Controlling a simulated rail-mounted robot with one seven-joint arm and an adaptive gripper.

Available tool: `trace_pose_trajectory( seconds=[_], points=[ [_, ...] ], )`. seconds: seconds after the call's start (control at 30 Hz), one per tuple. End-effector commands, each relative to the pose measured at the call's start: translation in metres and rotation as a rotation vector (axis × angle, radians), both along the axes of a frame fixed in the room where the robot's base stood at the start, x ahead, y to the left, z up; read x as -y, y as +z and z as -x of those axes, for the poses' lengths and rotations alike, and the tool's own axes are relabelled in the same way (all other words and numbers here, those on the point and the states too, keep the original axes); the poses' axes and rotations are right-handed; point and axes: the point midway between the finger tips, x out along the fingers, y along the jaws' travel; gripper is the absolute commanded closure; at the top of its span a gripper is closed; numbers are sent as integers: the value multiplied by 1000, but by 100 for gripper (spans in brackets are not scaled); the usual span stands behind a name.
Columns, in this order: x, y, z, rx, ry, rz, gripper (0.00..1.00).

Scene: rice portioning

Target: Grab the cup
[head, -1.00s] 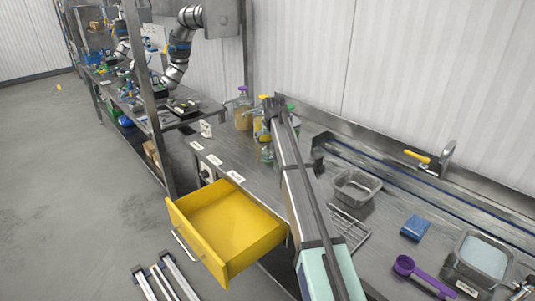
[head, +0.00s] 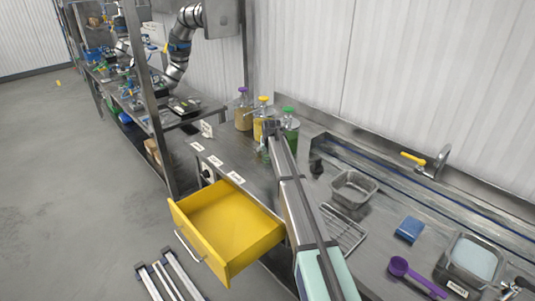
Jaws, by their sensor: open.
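The purple measuring cup (head: 399,266) with a long handle lies on the steel counter at lower right in the head view. It is the only clear cup-like thing I see. My gripper (head: 271,128) is the small dark end of my arm, at the back of the counter by the bottles. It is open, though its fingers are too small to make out. It is far to the left of the purple cup and apart from it. My arm hides part of the counter.
Bottles with purple (head: 243,108), yellow (head: 263,114) and green (head: 289,125) caps stand at the back. A yellow drawer (head: 240,262) is open at left.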

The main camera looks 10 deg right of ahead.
Motion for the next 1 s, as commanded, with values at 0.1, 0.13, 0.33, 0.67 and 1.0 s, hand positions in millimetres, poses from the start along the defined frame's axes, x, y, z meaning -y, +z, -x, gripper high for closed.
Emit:
trace_pose_trajectory(
  seconds=[0.1, 0.13, 0.33, 0.67, 1.0],
  points=[
    [0, -6, -4, 1, 0, 0, 10],
    [0, -6, -4, 1, 0, 0, 10],
    [0, -7, -4, 1, 0, 0, 24],
    [0, -6, -4, 1, 0, 0, 82],
    [0, -5, -3, 1, 0, 0, 83]
  ],
)
